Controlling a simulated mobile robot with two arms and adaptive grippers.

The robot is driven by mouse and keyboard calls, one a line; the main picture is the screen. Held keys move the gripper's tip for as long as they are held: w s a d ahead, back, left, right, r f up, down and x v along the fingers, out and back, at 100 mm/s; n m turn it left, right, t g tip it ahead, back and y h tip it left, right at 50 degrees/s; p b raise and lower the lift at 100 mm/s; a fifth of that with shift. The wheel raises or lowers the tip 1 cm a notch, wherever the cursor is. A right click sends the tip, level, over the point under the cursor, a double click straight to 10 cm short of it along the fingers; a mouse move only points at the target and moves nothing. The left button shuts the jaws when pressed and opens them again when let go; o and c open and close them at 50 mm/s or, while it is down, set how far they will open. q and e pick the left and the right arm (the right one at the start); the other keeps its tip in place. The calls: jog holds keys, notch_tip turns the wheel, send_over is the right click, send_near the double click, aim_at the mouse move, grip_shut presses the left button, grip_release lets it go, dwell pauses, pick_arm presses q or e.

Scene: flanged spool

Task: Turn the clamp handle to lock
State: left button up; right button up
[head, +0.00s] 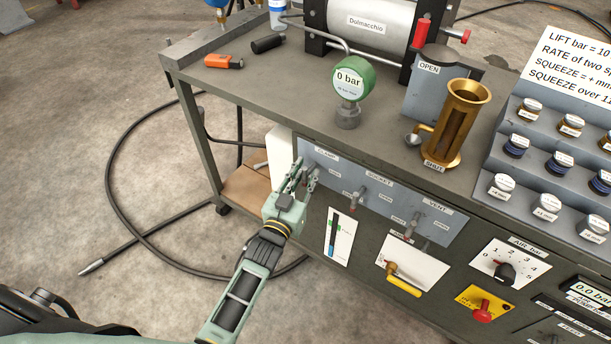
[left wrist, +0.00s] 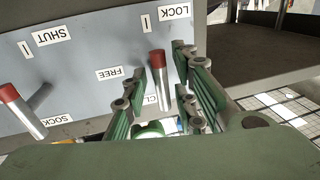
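The clamp handle (left wrist: 161,92) is a silver rod with a red end, on the grey valve panel (head: 325,172). In the left wrist view it stands between the fingers of my left gripper (left wrist: 168,88), with a visible gap on both sides. The LOCK label (left wrist: 174,12) and FREE label (left wrist: 115,72) are on the panel near it. In the head view my left gripper (head: 301,174) is at the panel's left end, below the CLAMP label (head: 327,154), and hides the handle. My right gripper is not in view.
The socket handle (head: 357,197) and vent handle (head: 411,226) are further right on the panel. Above, the bench top carries a green gauge (head: 353,78) and a brass cylinder (head: 461,120). A black hose (head: 110,172) lies on the floor to the left.

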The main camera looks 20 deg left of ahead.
pick_arm(q)
jog(key=shift+o, duration=0.4)
jog(key=s+a, duration=0.1)
jog(key=s, duration=1.1)
jog(key=shift+a, duration=0.2)
jog(key=shift+f, duration=0.15)
jog(key=s+f+g+p, duration=0.1)
jog(key=s+f+g, duration=0.4)
jog(key=f, duration=0.9)
jog(key=s+f+g+p, duration=0.1)
jog(key=s+f+g, duration=0.2)
jog(key=s+f, duration=0.75)
jog(key=s+a+f+g+y, duration=0.1)
jog(key=s+a+f+g, duration=0.2)
jog(key=s+f, duration=0.6)
jog(key=s+a+f+g+y+p, duration=0.1)
jog(key=s+a+f+g, duration=0.2)
jog(key=s, duration=1.2)
notch_tip(320, 180, down, 6)
jog(key=g, duration=0.3)
jog(key=shift+a+m, duration=0.2)
jog(key=shift+m, duration=0.2)
jog(key=shift+f, duration=0.1)
